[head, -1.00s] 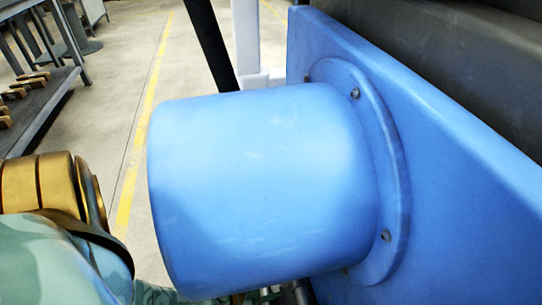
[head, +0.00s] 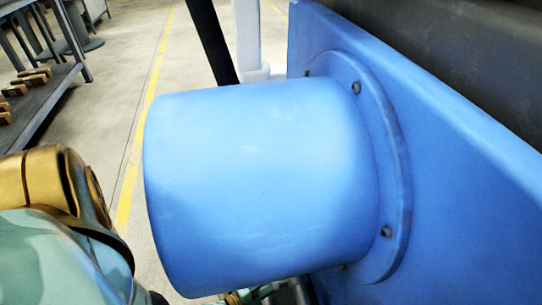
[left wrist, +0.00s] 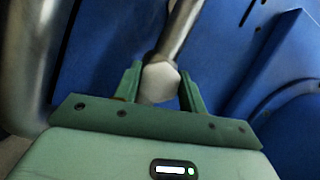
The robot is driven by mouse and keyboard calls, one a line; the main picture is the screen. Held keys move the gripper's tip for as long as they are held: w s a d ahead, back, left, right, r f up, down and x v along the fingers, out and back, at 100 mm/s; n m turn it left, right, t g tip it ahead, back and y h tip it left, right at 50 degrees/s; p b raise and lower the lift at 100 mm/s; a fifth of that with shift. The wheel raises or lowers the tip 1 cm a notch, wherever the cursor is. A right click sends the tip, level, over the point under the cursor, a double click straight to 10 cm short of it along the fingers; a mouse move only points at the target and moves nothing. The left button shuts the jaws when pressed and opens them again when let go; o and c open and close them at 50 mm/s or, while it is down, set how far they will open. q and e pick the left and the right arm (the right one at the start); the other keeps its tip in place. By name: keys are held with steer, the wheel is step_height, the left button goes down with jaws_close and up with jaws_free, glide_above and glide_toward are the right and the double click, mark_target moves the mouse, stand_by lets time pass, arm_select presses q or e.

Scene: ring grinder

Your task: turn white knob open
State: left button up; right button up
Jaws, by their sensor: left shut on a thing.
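In the left wrist view, the white knob (left wrist: 160,82) sits between the two green fingers of my left gripper (left wrist: 159,88). The gripper is shut on it. The knob is at the end of a grey metal rod (left wrist: 180,32) that runs up in the picture. In the head view, my left arm comes in at the lower left. The left gripper and the knob are hidden there behind a large blue cylinder. My right gripper is not in either view.
The blue cylinder (head: 260,185) juts from a blue panel (head: 450,190) on the right. A shelf (head: 40,110) with several wooden blocks stands at the left. The floor (head: 115,90) between the shelf and the cylinder is open. A grey pipe (left wrist: 30,55) is close at the left in the wrist view.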

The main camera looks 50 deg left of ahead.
arm_select(q)
steer(key=shift+s+f+m, duration=0.1)
steer(key=shift+s+m, duration=0.05)
steer(key=shift+m, duration=0.45)
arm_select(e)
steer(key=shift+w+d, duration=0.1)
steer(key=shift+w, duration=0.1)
arm_select(q)
steer(key=o, duration=1)
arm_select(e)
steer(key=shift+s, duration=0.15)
arm_select(q)
steer(key=shift+s+r, duration=0.15)
steer(key=shift+s, duration=2.55)
steer(key=shift+s+r, duration=0.15)
steer(key=shift+s, duration=2.55)
steer(key=shift+s+r, duration=0.15)
steer(key=shift+s, duration=2.55)
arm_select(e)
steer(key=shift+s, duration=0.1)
